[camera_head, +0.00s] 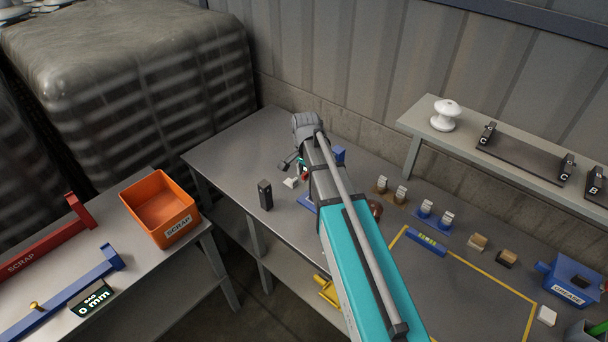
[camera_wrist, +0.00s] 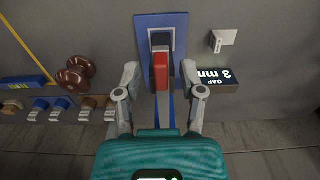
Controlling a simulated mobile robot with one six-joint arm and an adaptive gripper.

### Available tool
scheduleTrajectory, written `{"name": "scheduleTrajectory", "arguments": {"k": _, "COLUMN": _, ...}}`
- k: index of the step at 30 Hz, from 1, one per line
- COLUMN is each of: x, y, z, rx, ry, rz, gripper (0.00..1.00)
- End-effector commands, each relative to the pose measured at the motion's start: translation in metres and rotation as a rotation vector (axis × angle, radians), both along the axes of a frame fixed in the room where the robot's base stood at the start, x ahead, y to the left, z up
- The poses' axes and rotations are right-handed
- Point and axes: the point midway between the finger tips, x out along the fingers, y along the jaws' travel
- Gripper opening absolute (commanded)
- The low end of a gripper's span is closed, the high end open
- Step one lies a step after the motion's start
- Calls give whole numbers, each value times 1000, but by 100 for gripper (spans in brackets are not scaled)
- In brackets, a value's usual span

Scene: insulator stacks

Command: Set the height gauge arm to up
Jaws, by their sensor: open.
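A blue plate (camera_wrist: 178,22) with a dark slot and a red-tipped lever (camera_wrist: 161,70) shows in the wrist view; it looks like the height gauge and its arm. The lever points toward the camera, and I cannot tell its setting. My gripper (camera_wrist: 162,80) is open, with one finger on each side of the red lever; contact is not visible. A black "GAP 3 mm" display (camera_wrist: 217,80) lies right of the plate. In the head view my arm hides most of the gauge; a bit of blue (camera_head: 339,153) shows behind the arm.
A brown knob-like insulator (camera_wrist: 75,74) stands left of the gauge in the wrist view, beyond the left finger. A dark upright block (camera_head: 265,195) stands near the bench's front edge. The bench's left end (camera_head: 235,155) is clear.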

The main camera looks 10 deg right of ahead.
Motion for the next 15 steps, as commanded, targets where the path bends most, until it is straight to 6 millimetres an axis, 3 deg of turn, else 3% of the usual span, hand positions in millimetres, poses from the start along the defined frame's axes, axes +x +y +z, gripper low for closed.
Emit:
{"name": "scheduleTrajectory", "arguments": {"k": 4, "x": 0, "y": 0, "z": 0, "rx": 0, "ry": 0, "rz": 0, "gripper": 50}}
{"name": "scheduleTrajectory", "arguments": {"k": 12, "x": 0, "y": 0, "z": 0, "rx": 0, "ry": 0, "rz": 1, "gripper": 0}}
{"name": "scheduleTrajectory", "arguments": {"k": 15, "x": 0, "y": 0, "z": 0, "rx": -1, "ry": 1, "rz": 1, "gripper": 0}}
